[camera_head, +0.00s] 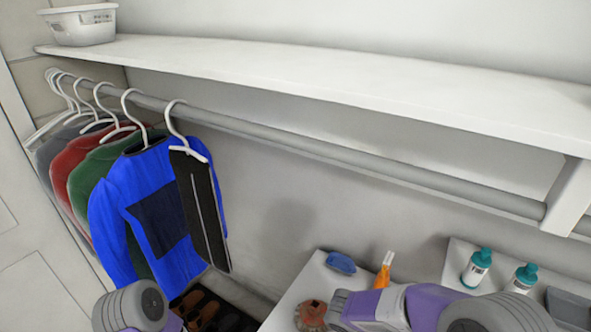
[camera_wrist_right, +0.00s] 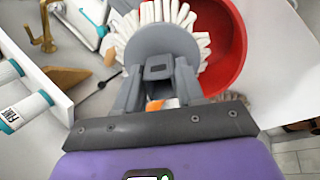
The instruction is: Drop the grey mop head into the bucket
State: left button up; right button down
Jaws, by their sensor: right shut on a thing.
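My right gripper (camera_wrist_right: 158,85) is shut on the grey hub of the mop head (camera_wrist_right: 165,45) in the right wrist view. White strands fan out around the hub. The red bucket (camera_wrist_right: 232,55) shows behind the mop head, mostly to its right. The strands overlap the bucket's left part in the picture; I cannot tell how high they are above it. In the head view my right arm (camera_head: 400,303) reaches in from the lower right; the bucket is out of that view.
Teal-capped bottles (camera_head: 478,267) stand on a white shelf unit (camera_head: 455,257) at the right. Clothes (camera_head: 150,205) hang from a rail (camera_head: 330,150) under a long shelf (camera_head: 300,78).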

jog(key=shift+s+f+b, duration=0.15)
jog(key=shift+f+b, duration=0.15)
jog(key=shift+f, duration=0.3)
notch_tip(320, 180, down, 4)
jog(key=b, duration=0.3)
jog(key=shift+f, duration=0.2)
jog(key=c, duration=0.6)
grip_release()
jog(key=shift+r, duration=0.1)
jog(key=p+v, duration=0.1)
jog(key=v, duration=0.6)
jog(key=shift+r, duration=0.25)
jog(key=shift+a, duration=0.1)
